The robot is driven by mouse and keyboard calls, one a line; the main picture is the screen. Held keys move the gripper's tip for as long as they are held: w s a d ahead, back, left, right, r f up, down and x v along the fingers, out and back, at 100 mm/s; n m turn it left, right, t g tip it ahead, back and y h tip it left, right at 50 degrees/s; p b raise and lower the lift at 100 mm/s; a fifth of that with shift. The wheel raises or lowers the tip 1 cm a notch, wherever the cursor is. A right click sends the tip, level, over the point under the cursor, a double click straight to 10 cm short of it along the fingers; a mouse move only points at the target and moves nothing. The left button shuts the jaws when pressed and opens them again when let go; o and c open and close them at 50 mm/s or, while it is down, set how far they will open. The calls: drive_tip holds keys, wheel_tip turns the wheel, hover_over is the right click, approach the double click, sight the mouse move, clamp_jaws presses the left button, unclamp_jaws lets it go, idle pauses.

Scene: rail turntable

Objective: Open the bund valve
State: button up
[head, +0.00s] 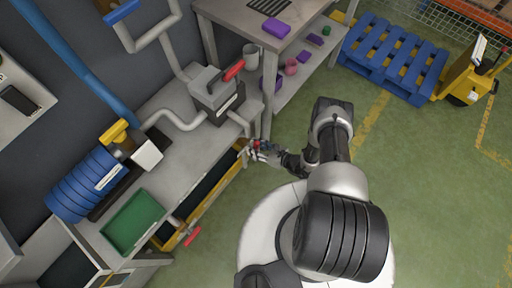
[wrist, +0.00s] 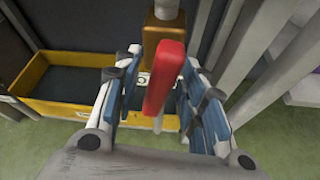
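In the wrist view a long red lever (wrist: 165,80) stands between the two blue-padded fingers of my gripper (wrist: 163,95). Gaps show on both sides of the lever, so my gripper is open around it; contact is not visible. A yellow-brown block (wrist: 164,38) with a grey pipe on top is just behind the lever. Behind them lies the yellow bund tray (wrist: 40,104) with its dark inside. In the head view my gripper (head: 257,150) is at the right end of the bund tray (head: 178,238), under the bench edge, and hides most of the lever there.
A red-levered grey unit (head: 215,95), a green tray (head: 132,222) and a blue ribbed cylinder (head: 86,187) are on the bench. Bench legs (wrist: 268,50) stand close at right. Green floor is free beyond my base.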

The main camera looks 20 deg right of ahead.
drive_tip(key=v, duration=1.2)
idle(0.5)
